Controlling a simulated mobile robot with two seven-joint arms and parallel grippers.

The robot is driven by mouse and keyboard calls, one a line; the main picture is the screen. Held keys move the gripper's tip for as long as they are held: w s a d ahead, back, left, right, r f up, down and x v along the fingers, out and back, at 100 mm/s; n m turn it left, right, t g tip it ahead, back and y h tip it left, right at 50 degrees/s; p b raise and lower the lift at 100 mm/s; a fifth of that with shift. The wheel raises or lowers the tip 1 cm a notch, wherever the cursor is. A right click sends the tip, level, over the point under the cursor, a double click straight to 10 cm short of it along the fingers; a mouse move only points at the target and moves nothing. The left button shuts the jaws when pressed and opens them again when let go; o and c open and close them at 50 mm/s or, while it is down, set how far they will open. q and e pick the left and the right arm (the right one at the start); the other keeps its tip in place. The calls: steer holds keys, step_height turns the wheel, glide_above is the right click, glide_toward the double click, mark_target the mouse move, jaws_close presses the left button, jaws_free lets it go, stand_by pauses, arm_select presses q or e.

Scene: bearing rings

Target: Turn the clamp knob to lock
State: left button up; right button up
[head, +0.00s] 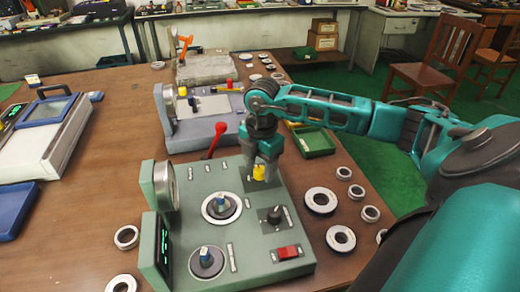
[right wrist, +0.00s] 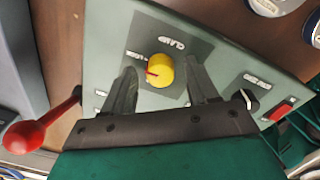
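The clamp knob (head: 258,173) is a yellow round knob on a grey plate on top of the green machine (head: 185,183). It also shows in the right wrist view (right wrist: 161,69), with a red pointer mark turned to the left and printed labels around it. My right gripper (head: 262,166) is above the knob, pointing down. In the right wrist view its two fingers (right wrist: 162,82) are apart, one on each side of the knob, with gaps visible between them and the knob. My left gripper is not in view.
A red-balled lever (head: 217,135) stands behind the knob. A black dial (head: 274,214) and a red switch (head: 288,252) sit in front. Loose bearing rings (head: 320,201) lie on the table to the right.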

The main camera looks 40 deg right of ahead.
mark_target(262, 171)
step_height(262, 171, up, 13)
steer(key=shift+s+p, duration=0.3)
stand_by(0.4)
steer(key=shift+f, duration=0.1)
stand_by(0.4)
